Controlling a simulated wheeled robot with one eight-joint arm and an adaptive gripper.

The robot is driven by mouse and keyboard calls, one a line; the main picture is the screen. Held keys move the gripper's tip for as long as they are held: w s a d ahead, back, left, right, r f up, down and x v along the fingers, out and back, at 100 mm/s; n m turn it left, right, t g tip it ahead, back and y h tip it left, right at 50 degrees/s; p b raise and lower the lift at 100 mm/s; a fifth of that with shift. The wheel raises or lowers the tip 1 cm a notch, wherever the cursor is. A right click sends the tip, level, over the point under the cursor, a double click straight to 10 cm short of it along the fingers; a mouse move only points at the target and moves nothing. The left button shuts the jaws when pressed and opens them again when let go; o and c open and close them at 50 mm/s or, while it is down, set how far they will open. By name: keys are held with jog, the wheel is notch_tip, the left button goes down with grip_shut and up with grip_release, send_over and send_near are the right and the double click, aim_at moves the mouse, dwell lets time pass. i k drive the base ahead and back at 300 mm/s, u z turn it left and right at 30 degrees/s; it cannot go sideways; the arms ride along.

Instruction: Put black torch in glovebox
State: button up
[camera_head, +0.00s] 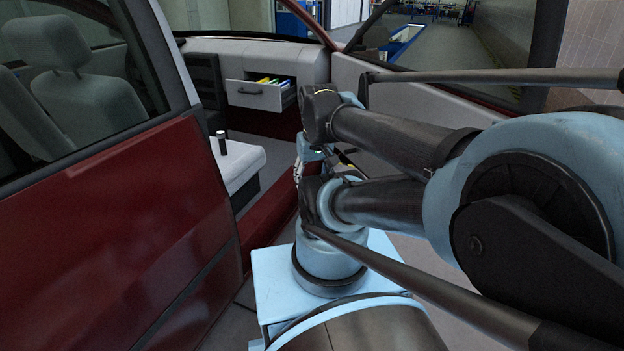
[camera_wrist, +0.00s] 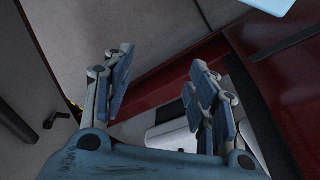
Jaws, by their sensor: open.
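The black torch (camera_head: 221,143) is small and dark with a pale top. It stands upright on the front part of a light seat (camera_head: 240,163) inside the red car. The glovebox (camera_head: 257,96) is pulled open like a drawer in the dashboard, with yellow and green items in it. My gripper (camera_wrist: 158,78) is open with nothing between its fingers. In the head view it is mostly hidden by my arm, near the door sill, to the right of the torch and apart from it. I cannot make out the torch clearly in the wrist view.
The red car door (camera_head: 165,225) stands at the left of the doorway. The open front door (camera_head: 410,105) is behind my arm on the right. A red sill (camera_head: 273,212) runs along the doorway's lower edge. Free room shows above the seat.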

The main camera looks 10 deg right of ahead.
aim_at(248, 92)
jog(key=k, duration=1.3)
jog(key=z, duration=0.6)
jog(key=i, duration=2)
jog(key=u, duration=0.6)
